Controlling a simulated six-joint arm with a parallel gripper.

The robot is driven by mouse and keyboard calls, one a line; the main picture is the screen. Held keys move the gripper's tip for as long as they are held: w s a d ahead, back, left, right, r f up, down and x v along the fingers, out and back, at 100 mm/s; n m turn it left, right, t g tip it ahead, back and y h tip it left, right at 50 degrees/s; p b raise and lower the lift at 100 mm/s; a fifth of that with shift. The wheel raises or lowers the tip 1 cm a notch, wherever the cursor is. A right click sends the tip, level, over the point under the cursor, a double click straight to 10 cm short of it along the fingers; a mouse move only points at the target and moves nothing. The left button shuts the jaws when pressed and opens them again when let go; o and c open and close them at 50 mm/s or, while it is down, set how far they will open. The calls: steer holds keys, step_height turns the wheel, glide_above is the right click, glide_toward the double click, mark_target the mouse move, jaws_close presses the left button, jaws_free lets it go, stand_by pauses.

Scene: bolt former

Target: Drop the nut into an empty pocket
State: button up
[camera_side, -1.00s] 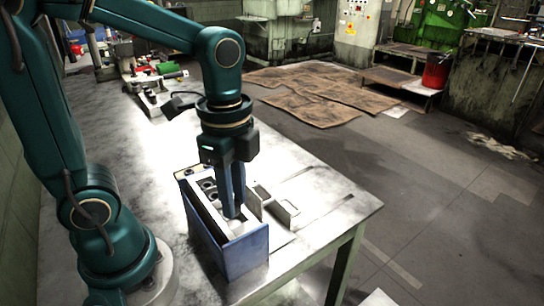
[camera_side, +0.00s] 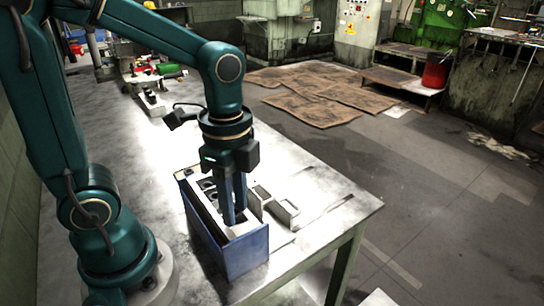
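My gripper (camera_side: 232,218) points straight down, with its long blue fingers reaching into the top of a blue-sided box (camera_side: 243,254). The box stands near the front of the table and has a pale inner block with round dark pockets (camera_side: 208,184). At least two pockets show behind the fingers, toward the far end. The fingertips are at the near part of the block. The nut cannot be made out; the fingers and box may hide it. The gap between the fingers is too small to read from here.
Small pale open trays (camera_side: 285,212) lie just right of the box on the metal table (camera_side: 325,205). Vises and tools (camera_side: 150,90) stand at the table's far left end. The table's right side is mostly clear.

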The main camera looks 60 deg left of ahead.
steer(key=o, duration=0.3)
steer(key=shift+r, duration=0.1)
steer(key=shift+r, duration=2.5)
